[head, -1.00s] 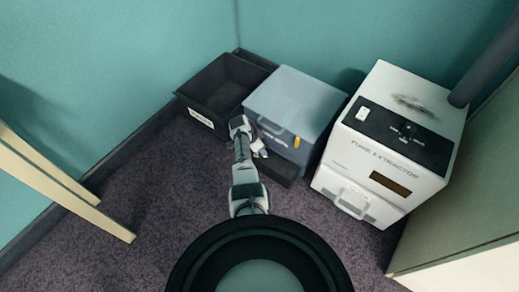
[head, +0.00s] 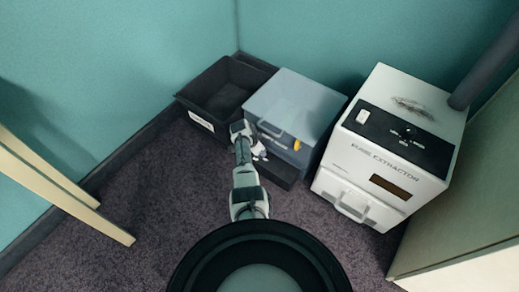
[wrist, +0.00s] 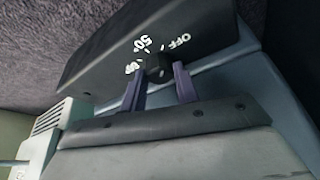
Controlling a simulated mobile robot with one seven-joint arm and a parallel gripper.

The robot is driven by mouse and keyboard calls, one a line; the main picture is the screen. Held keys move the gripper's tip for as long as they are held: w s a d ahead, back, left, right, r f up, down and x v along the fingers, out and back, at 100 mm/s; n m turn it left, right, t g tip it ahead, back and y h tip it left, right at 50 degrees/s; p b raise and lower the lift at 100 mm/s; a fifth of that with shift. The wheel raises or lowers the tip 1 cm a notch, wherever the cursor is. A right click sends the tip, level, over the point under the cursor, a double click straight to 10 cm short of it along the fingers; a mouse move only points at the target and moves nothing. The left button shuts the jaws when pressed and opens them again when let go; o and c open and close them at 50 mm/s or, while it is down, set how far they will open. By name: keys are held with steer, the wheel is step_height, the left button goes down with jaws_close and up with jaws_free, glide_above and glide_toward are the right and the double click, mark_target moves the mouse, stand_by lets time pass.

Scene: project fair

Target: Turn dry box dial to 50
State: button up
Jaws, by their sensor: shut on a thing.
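The dry box (head: 295,100) is a blue-grey box with a dark front base, on the floor against the wall in the head view. Its black round dial (wrist: 158,68) shows in the wrist view on a dark panel (wrist: 105,62). White marks "OFF" and "50" are readable beside the dial, and a third mark is partly hidden by a finger. My gripper (wrist: 158,78) is shut on the dial, with one purple finger on each side. Which mark the dial points to cannot be told. In the head view my arm hides part of the box's front.
A black open bin (head: 213,95) stands left of the dry box. A white fume extractor (head: 385,150) with a dark control panel stands close on the right. Pale table legs (head: 70,190) are at the left. Carpet (head: 150,190) is clear between them and my arm.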

steer(key=n+t+y+p, duration=0.1)
steer(key=n+p, duration=0.1)
steer(key=n, duration=0.2)
steer(key=shift+s+d+r, duration=0.1)
steer(key=shift+d, duration=0.05)
steer(key=shift+n+t+y+p, duration=0.4)
steer(key=shift+n+y+p, duration=0.25)
steer(key=shift+n, duration=1.55)
steer(key=o, duration=1)
steer(key=shift+c, duration=0.2)
